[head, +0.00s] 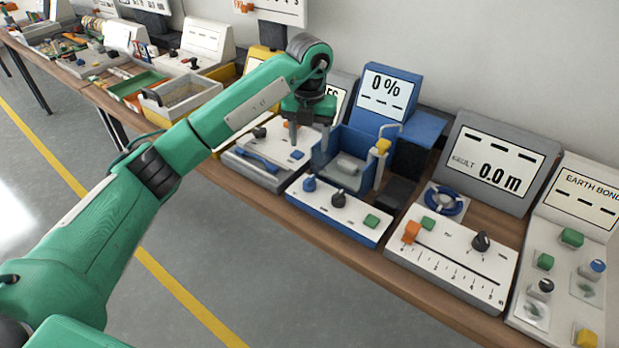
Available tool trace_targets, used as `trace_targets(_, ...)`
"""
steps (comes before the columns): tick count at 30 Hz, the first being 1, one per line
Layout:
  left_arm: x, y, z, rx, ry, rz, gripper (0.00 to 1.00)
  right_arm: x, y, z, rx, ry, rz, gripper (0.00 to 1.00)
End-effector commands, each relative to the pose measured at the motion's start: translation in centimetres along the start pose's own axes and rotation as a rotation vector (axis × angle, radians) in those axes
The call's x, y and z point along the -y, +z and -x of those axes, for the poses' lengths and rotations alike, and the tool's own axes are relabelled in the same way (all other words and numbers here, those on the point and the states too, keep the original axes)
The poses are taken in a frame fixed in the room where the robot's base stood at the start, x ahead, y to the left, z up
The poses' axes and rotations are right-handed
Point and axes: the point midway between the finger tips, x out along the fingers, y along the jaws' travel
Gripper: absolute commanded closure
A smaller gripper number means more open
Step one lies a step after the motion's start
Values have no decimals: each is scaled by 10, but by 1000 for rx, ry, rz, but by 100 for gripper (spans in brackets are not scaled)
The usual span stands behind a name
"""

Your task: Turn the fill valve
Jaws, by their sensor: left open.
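The blue station with a white "0 %" display (386,97) stands right of the picture's centre. Its white front panel (330,213) carries a blue knob (309,183), a black knob (338,198) and a green button (371,220). A thin pipe with a yellow part (383,146) rises at the right of its blue bin. No label I can read tells which of these is the fill valve. My left gripper (308,135) is open, pointing down above the station's left side, apart from the knobs. My right gripper is not in view.
A grey fault station (492,172) with a slider panel stands to the right, and an earth bond station (580,200) beyond it. A grey-white unit (262,160) stands left of the blue station. The wooden bench edge (365,262) is clear in front.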

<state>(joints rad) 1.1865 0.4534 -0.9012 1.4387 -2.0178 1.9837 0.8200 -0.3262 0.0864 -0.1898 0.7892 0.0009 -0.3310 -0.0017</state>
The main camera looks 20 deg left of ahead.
Motion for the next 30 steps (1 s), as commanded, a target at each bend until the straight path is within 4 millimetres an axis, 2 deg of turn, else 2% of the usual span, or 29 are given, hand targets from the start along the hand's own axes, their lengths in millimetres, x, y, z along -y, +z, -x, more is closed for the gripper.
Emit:
trace_targets(12,1,-2,-83,-5,-3,-1,44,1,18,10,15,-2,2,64)
trace_targets(18,2,-1,-114,-4,-5,-3,44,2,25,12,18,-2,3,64)
trace_targets(24,2,-1,-128,-1,-5,-3,44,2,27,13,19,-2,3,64)
trace_targets(30,2,-1,-130,0,-5,-4,44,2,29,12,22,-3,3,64)
